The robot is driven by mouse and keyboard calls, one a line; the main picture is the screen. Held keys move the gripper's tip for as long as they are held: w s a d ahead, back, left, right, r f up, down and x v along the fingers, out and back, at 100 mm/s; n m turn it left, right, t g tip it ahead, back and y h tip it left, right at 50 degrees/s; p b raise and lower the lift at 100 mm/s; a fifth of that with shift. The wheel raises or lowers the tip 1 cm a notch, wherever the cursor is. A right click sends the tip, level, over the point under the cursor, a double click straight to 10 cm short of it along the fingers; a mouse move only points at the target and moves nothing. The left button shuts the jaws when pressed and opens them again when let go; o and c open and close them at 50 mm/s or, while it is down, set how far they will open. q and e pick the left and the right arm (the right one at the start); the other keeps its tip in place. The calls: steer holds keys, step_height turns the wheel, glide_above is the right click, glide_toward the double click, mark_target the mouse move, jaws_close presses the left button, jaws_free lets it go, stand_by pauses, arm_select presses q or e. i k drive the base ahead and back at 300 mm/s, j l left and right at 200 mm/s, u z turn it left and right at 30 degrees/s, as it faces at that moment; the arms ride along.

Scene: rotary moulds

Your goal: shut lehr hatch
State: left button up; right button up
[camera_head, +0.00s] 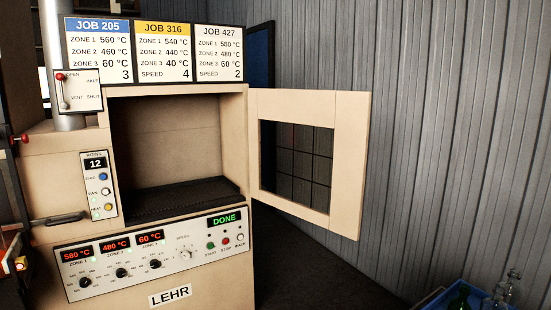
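The lehr (205,265) is a beige cabinet with a dark, empty-looking chamber (170,145). Its hatch (347,160) is a beige frame with a dark meshed window. The hatch stands wide open, swung out to the right from its hinge side at the right edge of the chamber opening. Neither of my grippers shows in the head view.
The lehr's panel (160,252) has knobs, readouts of 580, 480 and 60 °C, and a green DONE display (224,219). Three job cards (163,52) stand on top. A blue crate (435,299) with glass bottles sits at lower right. A grey corrugated wall stands behind.

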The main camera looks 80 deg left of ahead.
mark_target(347, 112)
steer(key=j+u, duration=0.1)
steer(key=u, duration=1.95)
steer(key=i+u, duration=0.1)
steer(key=u, duration=0.3)
steer(key=i+u, duration=0.15)
steer(key=u, duration=0.25)
steer(key=i+l+u, duration=0.1)
steer(key=u, duration=0.3)
steer(key=i+u, duration=0.1)
steer(key=u, duration=0.25)
steer(key=i+l+u, duration=0.2)
steer(key=u, duration=0.15)
steer(key=i+l+u, duration=0.1)
steer(key=l+u, duration=0.25)
steer(key=i+l+u, duration=0.1)
steer(key=l+u, duration=0.25)
steer(key=l, duration=0.15)
steer(key=i+l, duration=0.1)
steer(key=l, duration=0.4)
steer(key=i+l+u, duration=0.15)
steer(key=l, duration=0.85)
steer(key=z, duration=0.45)
steer(key=i+j+z, duration=0.1)
steer(key=z, duration=0.35)
steer(key=j+z, duration=0.15)
steer(key=z, duration=0.35)
